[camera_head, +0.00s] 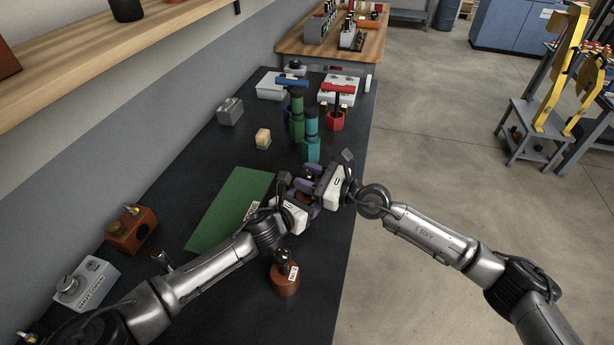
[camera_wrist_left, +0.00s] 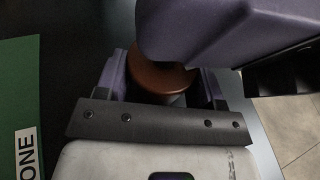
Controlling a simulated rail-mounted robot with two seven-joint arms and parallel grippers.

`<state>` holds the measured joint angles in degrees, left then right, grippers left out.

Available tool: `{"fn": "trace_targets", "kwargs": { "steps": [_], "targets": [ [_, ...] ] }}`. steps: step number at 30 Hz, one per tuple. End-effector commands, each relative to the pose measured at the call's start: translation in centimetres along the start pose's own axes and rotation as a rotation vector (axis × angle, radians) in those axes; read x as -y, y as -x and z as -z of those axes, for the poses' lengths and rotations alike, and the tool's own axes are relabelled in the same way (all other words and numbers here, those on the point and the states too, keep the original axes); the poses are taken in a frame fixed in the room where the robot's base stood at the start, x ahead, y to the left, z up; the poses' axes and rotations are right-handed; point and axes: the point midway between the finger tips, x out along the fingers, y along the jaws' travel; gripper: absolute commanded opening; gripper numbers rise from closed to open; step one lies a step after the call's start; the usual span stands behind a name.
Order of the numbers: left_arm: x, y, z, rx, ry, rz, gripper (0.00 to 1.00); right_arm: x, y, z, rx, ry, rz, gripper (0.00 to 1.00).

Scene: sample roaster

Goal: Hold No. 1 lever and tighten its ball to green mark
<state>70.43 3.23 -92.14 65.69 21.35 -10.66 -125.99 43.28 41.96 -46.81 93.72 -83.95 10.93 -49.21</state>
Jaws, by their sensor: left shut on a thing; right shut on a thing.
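My left gripper (camera_head: 301,197) and my right gripper (camera_head: 309,179) meet at the middle of the dark bench, the right one slightly higher. Both are shut on the lever, which they mostly hide. In the left wrist view, a round copper-brown part (camera_wrist_left: 160,78) of the lever shows between the purple fingers of my left gripper (camera_wrist_left: 163,88). The purple body of my right gripper (camera_wrist_left: 215,35) covers what is above it. The lever's number, ball and green mark cannot be made out. Another lever (camera_head: 285,277), with a brown round base, a dark top and a white tag, stands nearer, below my left arm.
A green mat (camera_head: 225,207) with a white label lies left of the grippers. An orange-brown box (camera_head: 131,230) and a grey box (camera_head: 86,282) sit at the near left.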

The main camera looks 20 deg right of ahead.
Motion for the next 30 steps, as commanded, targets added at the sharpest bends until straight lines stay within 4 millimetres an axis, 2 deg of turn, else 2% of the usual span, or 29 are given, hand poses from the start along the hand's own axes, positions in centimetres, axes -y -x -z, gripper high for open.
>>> {"fn": "trace_targets", "kwargs": {
  "steps": [1,2,9,16,20,23,30],
  "targets": [
    [0.2,0.0,-0.1,0.002,0.002,0.004,0.3,0.0,0.0,0.1,-0.002,-0.001,0.001,0.13],
    [0.2,0.0,-0.1,0.002,0.002,0.004,0.3,0.0,0.0,0.1,-0.002,-0.001,0.001,0.39],
    [0.1,0.0,-0.1,0.002,0.002,0.002,0.3,0.0,0.0,0.0,-0.001,0.0,0.0,0.62],
    [0.0,0.0,-0.1,0.001,0.001,0.0,0.3,0.0,0.0,0.0,0.0,0.0,-0.001,0.62],
    [0.0,0.0,-0.1,0.001,0.001,0.0,0.3,0.0,0.7,0.1,-0.001,-0.001,-0.001,0.62],
    [0.0,0.0,-0.1,0.001,0.001,0.0,0.3,0.0,2.0,0.1,-0.002,0.0,0.0,0.62],
    [0.0,0.0,-0.1,0.001,0.001,0.0,0.3,-0.1,6.7,0.2,-0.004,-0.003,0.0,0.62]
  ]
}}
